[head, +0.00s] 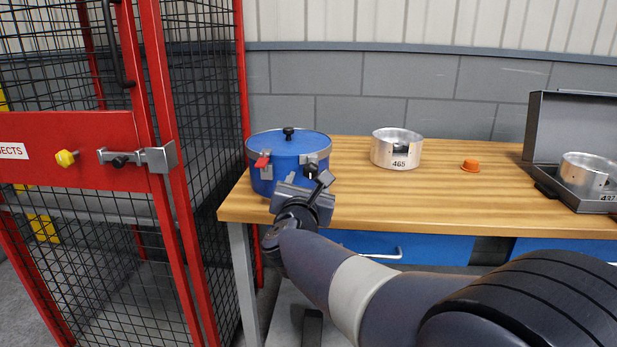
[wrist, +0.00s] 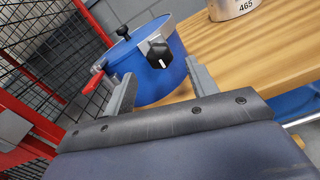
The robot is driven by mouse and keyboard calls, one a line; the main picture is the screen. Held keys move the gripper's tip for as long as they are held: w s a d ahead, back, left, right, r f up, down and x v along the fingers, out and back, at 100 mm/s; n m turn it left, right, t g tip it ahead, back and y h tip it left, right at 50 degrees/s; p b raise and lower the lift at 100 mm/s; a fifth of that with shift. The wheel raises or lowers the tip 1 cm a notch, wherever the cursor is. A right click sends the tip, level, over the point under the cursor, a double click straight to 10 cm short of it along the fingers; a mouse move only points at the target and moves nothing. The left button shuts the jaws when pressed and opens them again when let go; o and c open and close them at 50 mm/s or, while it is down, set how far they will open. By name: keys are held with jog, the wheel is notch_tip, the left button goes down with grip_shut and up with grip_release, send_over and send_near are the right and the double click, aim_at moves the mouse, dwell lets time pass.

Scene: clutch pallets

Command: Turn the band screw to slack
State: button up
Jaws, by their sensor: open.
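The blue lidded drum (head: 288,147) stands on the left end of the bench, with a black lid knob (head: 288,132) and a red lever (head: 262,161). A black screw knob (head: 310,170) sits on a bracket on its front right side, partly behind my gripper in the head view. In the wrist view the screw knob (wrist: 158,51) shows a small white mark on its face. My gripper (wrist: 160,70) is open and empty, its fingers spread either side of the knob in the picture. I cannot tell how far the fingertips are from it.
On the wooden bench (head: 450,205) are a metal ring marked 465 (head: 390,163), an orange cap (head: 470,166) and an open grey case (head: 560,190) holding another ring. A red mesh cage (head: 75,150) with a yellow knob stands close left. The bench middle has free room.

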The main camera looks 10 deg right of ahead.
aim_at(310, 174)
jog(key=shift+x, duration=2.6)
jog(key=shift+c, duration=0.4)
jog(key=c, duration=0.9)
